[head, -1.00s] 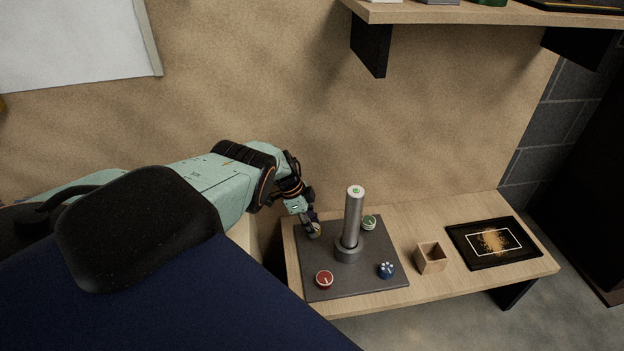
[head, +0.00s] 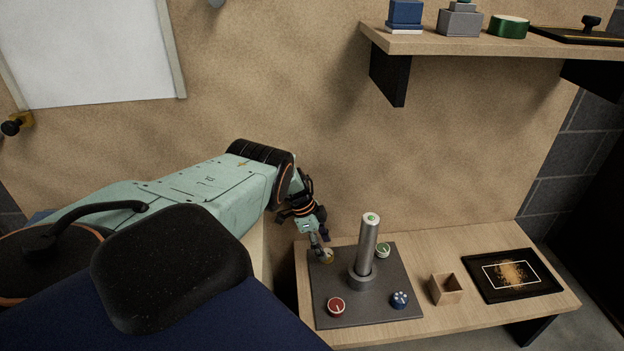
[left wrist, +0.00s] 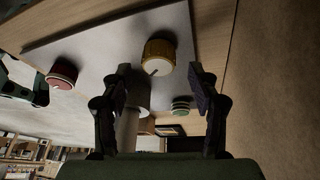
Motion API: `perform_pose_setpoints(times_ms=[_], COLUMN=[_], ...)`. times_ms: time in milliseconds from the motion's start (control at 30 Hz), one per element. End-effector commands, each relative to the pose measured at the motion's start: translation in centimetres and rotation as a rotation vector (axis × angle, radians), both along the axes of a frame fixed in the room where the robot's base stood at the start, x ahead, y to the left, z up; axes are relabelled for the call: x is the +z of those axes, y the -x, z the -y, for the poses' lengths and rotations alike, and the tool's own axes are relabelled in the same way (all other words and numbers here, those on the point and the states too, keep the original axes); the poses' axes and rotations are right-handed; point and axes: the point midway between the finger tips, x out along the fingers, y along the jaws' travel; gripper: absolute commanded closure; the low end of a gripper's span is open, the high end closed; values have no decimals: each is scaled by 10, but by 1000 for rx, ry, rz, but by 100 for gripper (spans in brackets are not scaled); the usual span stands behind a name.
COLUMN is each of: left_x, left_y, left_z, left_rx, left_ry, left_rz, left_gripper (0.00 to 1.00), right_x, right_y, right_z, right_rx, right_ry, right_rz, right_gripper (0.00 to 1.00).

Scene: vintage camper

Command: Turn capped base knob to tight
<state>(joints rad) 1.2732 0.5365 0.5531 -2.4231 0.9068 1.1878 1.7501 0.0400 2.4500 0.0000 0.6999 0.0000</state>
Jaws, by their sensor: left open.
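A dark square base plate (head: 338,290) lies on the wooden bench. A metal post (head: 368,245) with a pale cap stands upright in a grey collar near its middle. A yellow knob (head: 328,257) sits at the plate's back left; its dark pointer mark shows in the left wrist view (left wrist: 159,52). A red knob (head: 336,307), a blue knob (head: 400,300) and a green knob (head: 383,250) sit around the post. My left gripper (head: 322,250) is open at the yellow knob, its fingers on either side; contact cannot be told.
An open wooden box (head: 446,289) and a framed black tray (head: 512,275) stand on the bench, right of the plate. A wall shelf (head: 480,45) with several objects hangs above. The wall is close behind the bench.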

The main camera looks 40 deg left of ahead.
Motion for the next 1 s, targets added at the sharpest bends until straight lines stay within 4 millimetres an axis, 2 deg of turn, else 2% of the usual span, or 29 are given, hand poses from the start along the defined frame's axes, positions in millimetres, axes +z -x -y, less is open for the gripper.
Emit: perform_pose_setpoints(times_ms=[633,800,1000], left_x=[78,89,92], left_y=[15,18,19], left_z=[-27,-32,-32], left_rx=[0,0,-2], left_ry=[3,2,1], left_rz=[3,2,1], left_gripper=[39,39,39], right_x=[0,0,0], right_y=[0,0,0], right_z=[0,0,0], right_rx=[0,0,0], right_ry=[0,0,0], right_rz=[0,0,0], right_gripper=[60,60,60])
